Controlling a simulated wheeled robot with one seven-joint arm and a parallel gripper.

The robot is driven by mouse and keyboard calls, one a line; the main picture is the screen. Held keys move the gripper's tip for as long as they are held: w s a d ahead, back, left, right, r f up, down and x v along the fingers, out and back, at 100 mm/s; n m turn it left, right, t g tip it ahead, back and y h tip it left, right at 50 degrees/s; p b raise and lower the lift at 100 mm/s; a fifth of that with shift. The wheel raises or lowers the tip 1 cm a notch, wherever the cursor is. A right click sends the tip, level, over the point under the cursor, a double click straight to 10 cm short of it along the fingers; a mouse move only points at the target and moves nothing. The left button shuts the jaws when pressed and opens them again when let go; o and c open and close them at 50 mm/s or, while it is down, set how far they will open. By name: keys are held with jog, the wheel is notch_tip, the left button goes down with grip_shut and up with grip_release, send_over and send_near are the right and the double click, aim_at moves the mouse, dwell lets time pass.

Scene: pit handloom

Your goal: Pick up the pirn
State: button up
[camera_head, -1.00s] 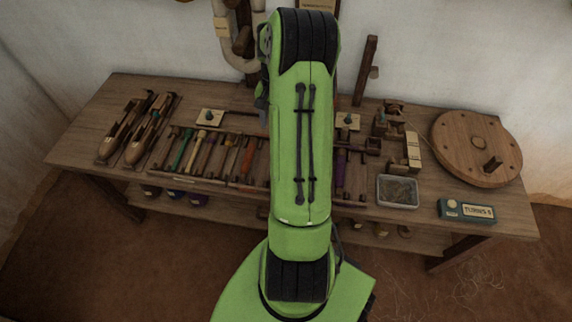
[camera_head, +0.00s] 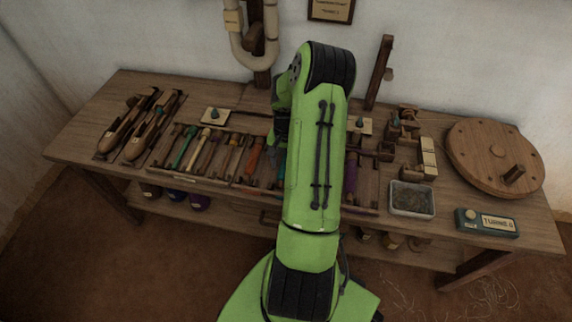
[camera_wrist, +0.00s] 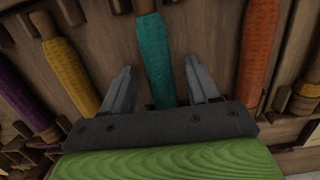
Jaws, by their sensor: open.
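In the wrist view a teal pirn (camera_wrist: 157,60) lies in a rack between the two fingers of my open gripper (camera_wrist: 160,72). The fingers stand apart on either side of it, with gaps, and the left gap looks about as wide as the right. In the head view a bit of the teal pirn (camera_head: 281,168) shows beside my arm, and my gripper is mostly hidden behind the arm. A yellow pirn (camera_wrist: 70,75) lies to the left and an orange pirn (camera_wrist: 259,50) to the right in the wrist view.
The wooden rack holds several more pirns, including green (camera_head: 184,147) and purple (camera_head: 350,176). Two shuttles (camera_head: 142,125) lie at the left. A glass tray (camera_head: 412,200), a wooden wheel (camera_head: 492,150) and a "TURNS" box (camera_head: 487,222) stand at the right.

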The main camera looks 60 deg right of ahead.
jog(key=shift+r, duration=0.1)
grip_shut()
